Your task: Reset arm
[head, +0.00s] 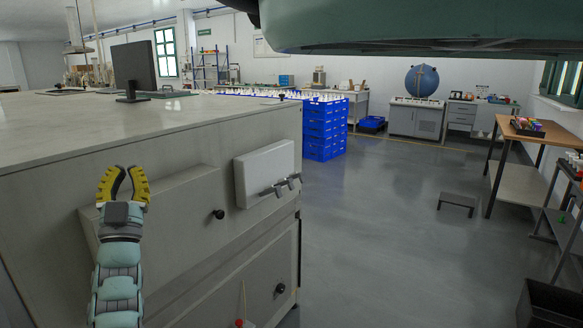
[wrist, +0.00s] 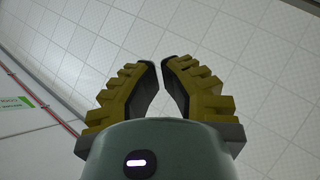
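My gripper (head: 124,184) is at the left of the head view, in front of the grey cabinet's side, with its yellow fingers pointing up. The fingers curve toward each other with a gap between the tips, and nothing is between them. In the wrist view my gripper (wrist: 161,64) also shows empty and parted, against a tiled ceiling.
A grey cabinet (head: 150,140) with a pale top and a white switch box (head: 265,172) stands close beside my arm. A monitor (head: 134,66) is on top. Blue crates (head: 322,130) stand behind. A low stool (head: 457,201) and wooden table (head: 530,133) are right; the middle floor is clear.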

